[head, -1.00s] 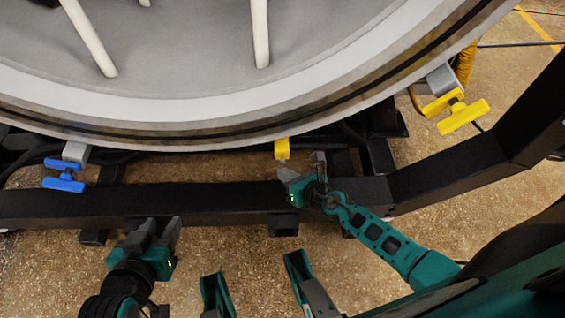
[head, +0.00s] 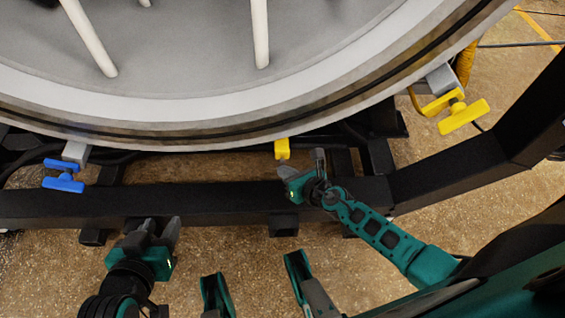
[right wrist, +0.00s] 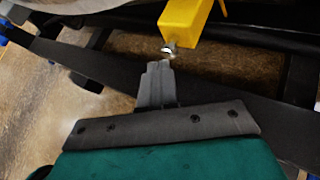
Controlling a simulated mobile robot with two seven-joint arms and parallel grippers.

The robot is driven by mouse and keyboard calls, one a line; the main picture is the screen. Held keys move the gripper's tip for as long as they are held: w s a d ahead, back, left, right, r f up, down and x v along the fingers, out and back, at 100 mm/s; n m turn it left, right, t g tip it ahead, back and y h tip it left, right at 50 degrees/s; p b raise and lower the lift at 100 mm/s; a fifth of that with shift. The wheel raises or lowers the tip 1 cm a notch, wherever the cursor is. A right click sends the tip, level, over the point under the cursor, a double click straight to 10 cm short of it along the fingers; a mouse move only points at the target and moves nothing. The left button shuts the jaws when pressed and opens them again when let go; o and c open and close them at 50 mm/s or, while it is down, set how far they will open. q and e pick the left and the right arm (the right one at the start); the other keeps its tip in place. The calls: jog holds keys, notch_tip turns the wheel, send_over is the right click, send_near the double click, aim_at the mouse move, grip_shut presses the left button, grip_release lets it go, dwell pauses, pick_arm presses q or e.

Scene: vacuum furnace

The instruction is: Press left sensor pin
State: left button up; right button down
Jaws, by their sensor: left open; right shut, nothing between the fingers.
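A yellow sensor block (head: 282,149) hangs under the rim of the large round furnace flange, near the middle of the head view. In the right wrist view the yellow block (right wrist: 185,22) is at the top, with a small shiny metal pin (right wrist: 168,48) at its lower end. My right gripper (head: 286,172) is shut and empty, just below the block. In the right wrist view the closed fingertips (right wrist: 158,66) point toward the pin, with a small gap visible. My left gripper (head: 160,229) is open and empty at lower left, over the black frame beam.
A blue handle (head: 63,183) is at the left and a yellow handle (head: 462,115) at the right, both by the flange rim (head: 200,137). A black frame beam (head: 230,203) runs across below the block. Dark cables pass behind.

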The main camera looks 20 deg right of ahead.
jog(key=shift+w+d, duration=0.15)
jog(key=shift+w, duration=0.4)
dwell(0.4)
jog(key=shift+w+d+r, duration=0.15)
jog(key=shift+w+r, duration=0.05)
jog(key=shift+w, duration=0.15)
dwell(0.4)
jog(key=shift+s, duration=0.1)
jog(key=shift+s+a+f, duration=0.1)
jog(key=shift+s+a, duration=0.1)
jog(key=shift+s, duration=0.35)
jog(key=shift+s+a, duration=0.15)
jog(key=shift+s, duration=0.35)
jog(key=shift+s, duration=0.1)
